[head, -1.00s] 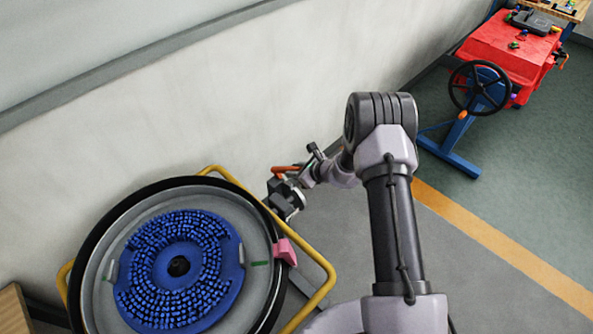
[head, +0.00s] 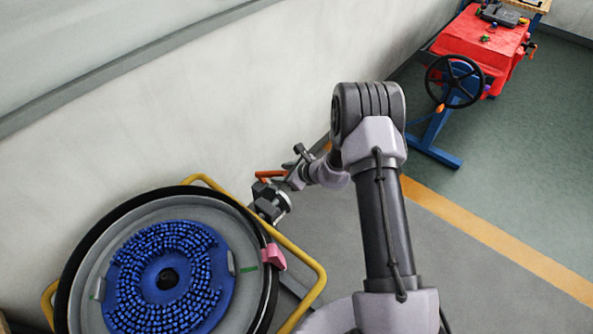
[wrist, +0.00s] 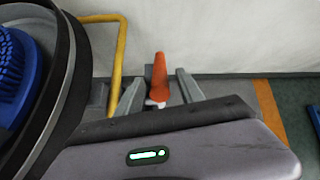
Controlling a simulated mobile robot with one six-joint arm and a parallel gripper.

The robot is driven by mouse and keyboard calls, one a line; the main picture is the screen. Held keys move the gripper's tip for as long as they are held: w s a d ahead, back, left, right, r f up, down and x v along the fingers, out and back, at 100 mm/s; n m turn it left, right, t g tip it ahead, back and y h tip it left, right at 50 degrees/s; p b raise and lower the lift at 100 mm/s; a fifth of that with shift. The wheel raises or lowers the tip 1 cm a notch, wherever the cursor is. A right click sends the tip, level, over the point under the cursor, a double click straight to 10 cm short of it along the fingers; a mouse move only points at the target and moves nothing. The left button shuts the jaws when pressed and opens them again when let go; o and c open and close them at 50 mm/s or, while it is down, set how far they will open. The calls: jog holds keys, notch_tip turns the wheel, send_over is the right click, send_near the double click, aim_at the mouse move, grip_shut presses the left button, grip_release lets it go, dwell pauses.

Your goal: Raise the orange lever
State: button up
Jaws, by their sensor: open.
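The orange lever (head: 270,174) shows as a short bar beside the yellow tube frame, close to the wall. In the wrist view the lever (wrist: 159,76) is a tapered orange handle with a pale base, partly hidden behind my wrist housing. My gripper (head: 268,202) is open near the lever, by the frame. In the wrist view my gripper's two grey fingers (wrist: 157,79) are spread, one on each side of the lever in the picture. Gaps show on both sides. I cannot tell how far in depth the lever lies from the fingers.
A round tank lid with a blue bristled brush (head: 190,300) fills the lower left. The yellow tube frame (head: 300,257) and a pink block (head: 273,256) sit at its right edge. A red-topped bench with a black handwheel (head: 455,81) stands far right. Grey floor between is clear.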

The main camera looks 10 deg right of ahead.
jog(key=p+v, duration=0.2)
jog(key=v, duration=1.2)
jog(key=shift+s+r, duration=0.2)
jog(key=shift+r, duration=0.05)
jog(key=shift+d, duration=0.15)
jog(key=s+a+r+n+g+y+b, duration=0.1)
jog(key=s+a+r+n+g+b, duration=0.15)
jog(key=s+a+r+n, duration=0.35)
jog(key=s+a+r+n+g+y+b, duration=0.1)
jog(key=s+a+r+n+b, duration=0.4)
jog(key=r, duration=0.4)
jog(key=s+d+n+h+b, duration=0.1)
jog(key=s+n+h+b, duration=0.1)
jog(key=s+n, duration=0.3)
jog(key=s+d+r+n+t+h+b, duration=0.1)
jog(key=s+n+h+b, duration=0.1)
jog(key=s+n, duration=0.4)
jog(key=s+h, duration=0.1)
jog(key=s, duration=0.4)
jog(key=shift+s+d+r+h, duration=0.25)
jog(key=shift+d+r+h, duration=0.1)
jog(key=shift+h, duration=0.05)
